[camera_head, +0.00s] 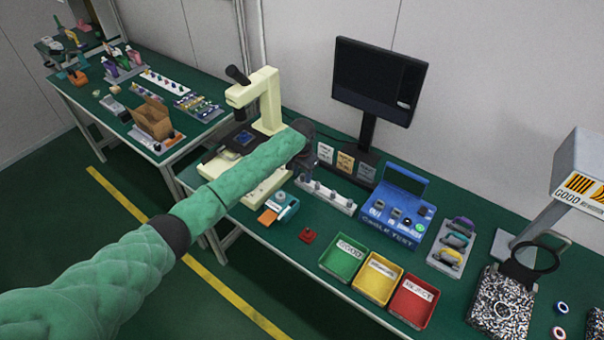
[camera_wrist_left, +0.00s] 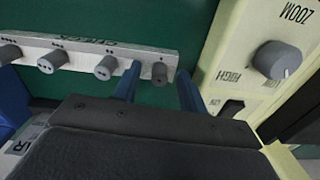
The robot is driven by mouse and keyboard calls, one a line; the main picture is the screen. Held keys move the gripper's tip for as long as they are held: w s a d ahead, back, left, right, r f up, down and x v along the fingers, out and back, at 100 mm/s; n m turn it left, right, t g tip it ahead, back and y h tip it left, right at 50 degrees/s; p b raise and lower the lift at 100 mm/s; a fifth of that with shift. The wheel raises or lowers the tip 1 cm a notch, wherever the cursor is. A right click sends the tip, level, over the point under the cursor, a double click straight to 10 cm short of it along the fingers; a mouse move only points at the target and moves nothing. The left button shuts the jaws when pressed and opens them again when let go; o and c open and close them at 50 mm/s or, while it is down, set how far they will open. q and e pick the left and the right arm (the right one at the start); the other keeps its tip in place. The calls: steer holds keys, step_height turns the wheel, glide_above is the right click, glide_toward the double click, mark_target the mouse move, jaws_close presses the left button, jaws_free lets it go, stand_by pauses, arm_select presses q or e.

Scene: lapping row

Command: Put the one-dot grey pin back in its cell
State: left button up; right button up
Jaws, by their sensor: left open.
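A pale rail (camera_head: 343,203) stands on the green bench right of the microscope, with several grey pins along it. In the left wrist view the rail (camera_wrist_left: 85,47) crosses the upper left, and its pins have dark dots on their ends. The pin at its right end (camera_wrist_left: 160,73) seems to be the one-dot grey pin, but its dots are too small to be sure. My left gripper (camera_wrist_left: 158,82) is open, with one blue finger on each side of that pin in the picture; I see no contact. In the head view its dark body is above the rail's left end. I cannot identify the pin's cell.
The cream microscope (camera_head: 267,98) stands close left of my gripper. A monitor (camera_head: 378,82) rises behind. A blue cable tester (camera_head: 398,212) sits right of the rail. Green (camera_head: 343,258), yellow (camera_head: 377,278) and red (camera_head: 412,301) bins line the front.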

mark_target(302, 175)
arm_select(q)
step_height(302, 175, up, 7)
steer(key=b, duration=0.2)
steer(key=shift+f+b, duration=0.2)
steer(key=shift+b, duration=0.15)
steer(key=shift+r, duration=0.6)
arm_select(e)
steer(key=shift+w+a+r, duration=0.2)
steer(key=shift+w+a, duration=0.15)
steer(key=shift+w, duration=0.25)
steer(key=shift+w+a+r, duration=0.2)
steer(key=shift+w+a, duration=0.15)
steer(key=shift+w, duration=0.25)
